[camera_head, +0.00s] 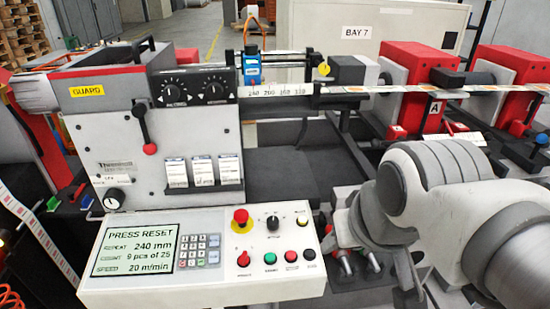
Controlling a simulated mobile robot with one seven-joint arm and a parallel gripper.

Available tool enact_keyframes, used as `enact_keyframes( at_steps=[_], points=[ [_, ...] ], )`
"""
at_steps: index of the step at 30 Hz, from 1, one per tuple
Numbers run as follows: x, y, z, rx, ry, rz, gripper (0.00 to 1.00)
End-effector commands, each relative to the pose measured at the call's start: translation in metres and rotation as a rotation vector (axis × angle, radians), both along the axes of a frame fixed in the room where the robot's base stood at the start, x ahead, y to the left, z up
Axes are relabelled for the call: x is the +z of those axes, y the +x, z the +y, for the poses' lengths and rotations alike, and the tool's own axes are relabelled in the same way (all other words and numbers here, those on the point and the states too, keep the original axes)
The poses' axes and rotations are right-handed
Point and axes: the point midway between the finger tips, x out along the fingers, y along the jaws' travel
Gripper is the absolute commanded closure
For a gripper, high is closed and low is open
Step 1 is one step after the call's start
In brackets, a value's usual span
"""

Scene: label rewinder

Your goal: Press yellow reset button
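The panel's screen (136,247) reads "PRESS RESET", with 240 mm, 9 pcs of 25 and 20 m/min below. My arm comes in from the right, and its grey end with my gripper (357,228) is just to the right of the panel, apart from the yellow button in the picture. Nothing covers the button.
The machine body and label web (400,90) stand behind.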

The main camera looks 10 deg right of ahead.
Motion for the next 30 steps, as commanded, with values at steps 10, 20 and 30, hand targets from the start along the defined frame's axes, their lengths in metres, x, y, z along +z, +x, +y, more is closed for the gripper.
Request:
enact_keyframes(
  at_steps=[10,20,30],
  points=[
    [0.0,0.0,0.0,0.0,0.0,0.0,1.0],
    [0.0,0.0,0.0,0.0,0.0,0.0,1.0],
    [0.0,0.0,0.0,0.0,0.0,0.0,1.0]
  ],
)
